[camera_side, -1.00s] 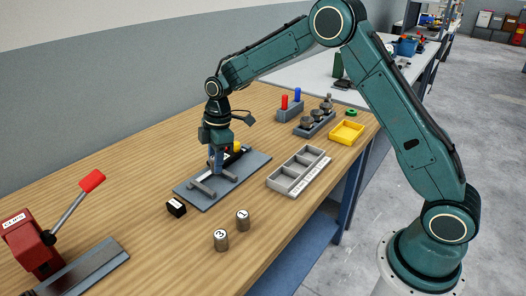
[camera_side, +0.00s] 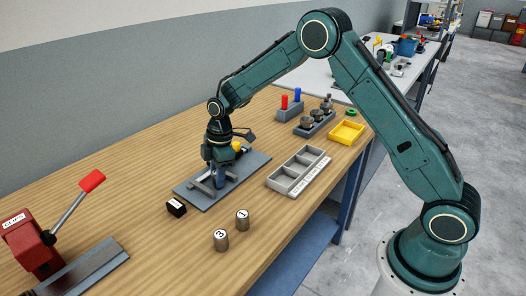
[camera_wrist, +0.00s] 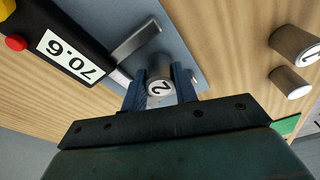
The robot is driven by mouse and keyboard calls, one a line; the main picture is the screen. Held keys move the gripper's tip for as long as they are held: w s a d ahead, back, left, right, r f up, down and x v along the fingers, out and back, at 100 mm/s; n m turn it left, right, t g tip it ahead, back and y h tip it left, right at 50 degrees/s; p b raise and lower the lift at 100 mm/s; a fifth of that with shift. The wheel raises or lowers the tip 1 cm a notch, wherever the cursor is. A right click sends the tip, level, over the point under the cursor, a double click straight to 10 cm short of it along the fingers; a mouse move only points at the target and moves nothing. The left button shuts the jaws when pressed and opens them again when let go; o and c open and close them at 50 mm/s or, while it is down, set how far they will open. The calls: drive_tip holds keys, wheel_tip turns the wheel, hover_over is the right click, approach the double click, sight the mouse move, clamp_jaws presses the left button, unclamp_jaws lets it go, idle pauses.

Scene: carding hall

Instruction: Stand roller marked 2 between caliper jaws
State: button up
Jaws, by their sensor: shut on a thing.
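My gripper (camera_wrist: 160,92) is shut on the roller marked 2 (camera_wrist: 158,89), with one blue finger on each side of it. The number on its end face shows to the wrist camera. In the side view my gripper (camera_side: 219,180) is low over the grey plate of the caliper (camera_side: 255,168), and the roller is mostly hidden by the fingers. A grey caliper jaw (camera_wrist: 137,42) lies close beside the roller in the wrist view. I cannot tell whether the roller touches the plate or the jaws.
Rollers marked 3 (camera_side: 221,241) and 1 (camera_side: 242,221) stand apart at the front. A small black block (camera_side: 176,208) is left of the plate. A compartment tray (camera_side: 281,184) and yellow tray (camera_side: 347,133) lie right. A red lever device (camera_side: 35,245) stands far left.

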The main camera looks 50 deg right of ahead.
drive_tip(key=o, duration=1.1)
drive_tip(key=shift+f, duration=0.15)
drive_tip(key=r, duration=0.4)
drive_tip(key=d+r, duration=0.1)
drive_tip(key=r, duration=0.7)
drive_tip(key=shift+s+d+r, duration=0.15)
drive_tip(key=shift+s+d, duration=0.2)
